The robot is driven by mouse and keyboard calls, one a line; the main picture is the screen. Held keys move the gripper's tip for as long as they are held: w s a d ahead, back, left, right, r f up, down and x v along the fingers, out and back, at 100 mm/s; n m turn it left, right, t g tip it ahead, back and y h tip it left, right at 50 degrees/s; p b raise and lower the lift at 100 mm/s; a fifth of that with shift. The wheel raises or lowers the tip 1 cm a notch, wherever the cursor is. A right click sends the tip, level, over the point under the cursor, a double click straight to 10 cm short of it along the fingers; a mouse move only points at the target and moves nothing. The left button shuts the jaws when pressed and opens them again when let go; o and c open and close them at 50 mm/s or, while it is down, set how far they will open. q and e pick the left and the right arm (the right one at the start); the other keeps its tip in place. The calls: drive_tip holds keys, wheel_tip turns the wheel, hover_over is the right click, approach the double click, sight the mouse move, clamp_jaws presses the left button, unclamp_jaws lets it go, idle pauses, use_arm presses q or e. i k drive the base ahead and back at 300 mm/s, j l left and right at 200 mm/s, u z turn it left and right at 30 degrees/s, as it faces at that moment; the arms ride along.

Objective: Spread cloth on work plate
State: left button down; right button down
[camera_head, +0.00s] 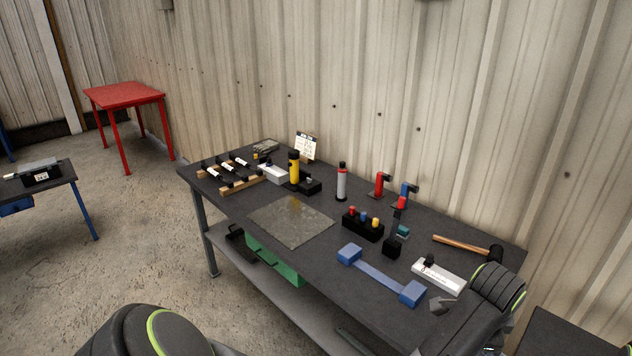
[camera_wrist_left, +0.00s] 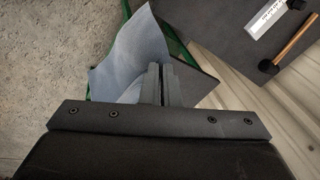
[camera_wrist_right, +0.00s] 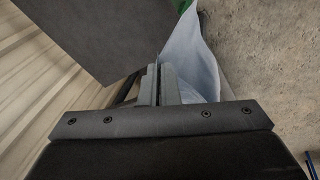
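The work plate (camera_head: 290,220), a flat grey-brown square, lies bare on the dark workbench (camera_head: 345,232) in the head view. The pale blue-grey cloth (camera_wrist_left: 130,62) shows in the left wrist view, hanging in folds beside my left gripper (camera_wrist_left: 163,68). It also shows in the right wrist view (camera_wrist_right: 192,58) beside my right gripper (camera_wrist_right: 158,70). Both grippers' fingers are closed together with cloth at them; the pinched edges are mostly hidden. Neither gripper nor the cloth shows in the head view, where only parts of my arms appear at the bottom.
A blue two-ended bar (camera_head: 378,274), a block with coloured knobs (camera_head: 363,224), a hammer (camera_head: 465,243) and a white box (camera_head: 438,274) lie right of the plate. Bottles and wooden racks stand behind and left. A green bin (camera_head: 275,262) sits on the lower shelf.

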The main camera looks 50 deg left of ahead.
sight(290, 220)
drive_tip(key=i+j, duration=0.1)
drive_tip(key=j, duration=1.15)
drive_tip(key=i+j, duration=0.15)
drive_tip(key=j, duration=0.45)
drive_tip(key=i+j, duration=0.1)
drive_tip(key=j, duration=0.5)
drive_tip(key=i+j, duration=0.1)
drive_tip(key=j, duration=1.15)
drive_tip(key=i+j, duration=0.15)
drive_tip(key=j, duration=0.5)
drive_tip(key=i+j, duration=0.4)
drive_tip(key=i, duration=0.35)
